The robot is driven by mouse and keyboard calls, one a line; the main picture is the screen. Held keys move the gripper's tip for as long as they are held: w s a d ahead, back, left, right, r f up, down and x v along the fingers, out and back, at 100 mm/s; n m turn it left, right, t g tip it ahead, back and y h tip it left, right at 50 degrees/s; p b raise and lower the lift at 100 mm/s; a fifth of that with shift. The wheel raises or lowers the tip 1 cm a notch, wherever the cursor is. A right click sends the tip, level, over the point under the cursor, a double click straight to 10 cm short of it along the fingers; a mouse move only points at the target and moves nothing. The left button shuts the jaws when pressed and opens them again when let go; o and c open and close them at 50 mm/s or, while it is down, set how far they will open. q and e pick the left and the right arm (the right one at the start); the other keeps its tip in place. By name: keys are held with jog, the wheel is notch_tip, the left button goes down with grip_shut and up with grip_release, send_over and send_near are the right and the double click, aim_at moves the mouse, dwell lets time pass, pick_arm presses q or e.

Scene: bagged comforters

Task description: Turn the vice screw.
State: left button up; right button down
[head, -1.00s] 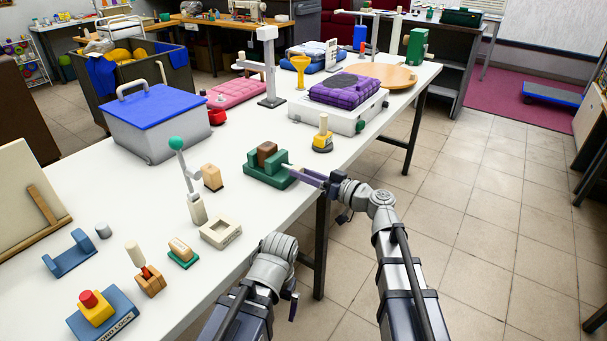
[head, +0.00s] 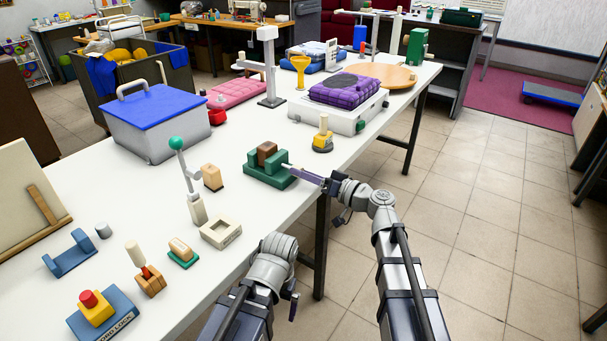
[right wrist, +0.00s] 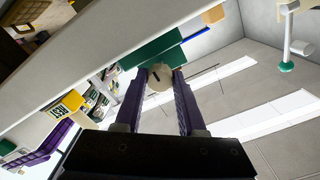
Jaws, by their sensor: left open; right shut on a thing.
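The green vice (head: 253,176) sits near the table's front edge with a brown block (head: 267,150) between its jaws. Its pale screw end points toward my right arm. My right gripper (head: 300,173) reaches the screw from the right. In the right wrist view, the two purple fingers (right wrist: 160,88) are shut on the round, pale screw knob (right wrist: 160,75), which has a dark mark on its face. The green vice body (right wrist: 152,50) shows behind it. My left gripper (head: 293,303) is low in front of the table, mostly hidden behind its own wrist, and away from the vice.
A cream square frame (head: 221,232) and a lever with a green knob (head: 176,143) stand left of the vice. A yellow-based post (head: 322,140) and a white scale with a purple bag (head: 347,90) lie beyond it.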

jog(key=c, duration=0.5)
grip_release()
jog(key=v, duration=0.8)
jog(key=shift+a, duration=0.1)
jog(key=x, duration=0.8)
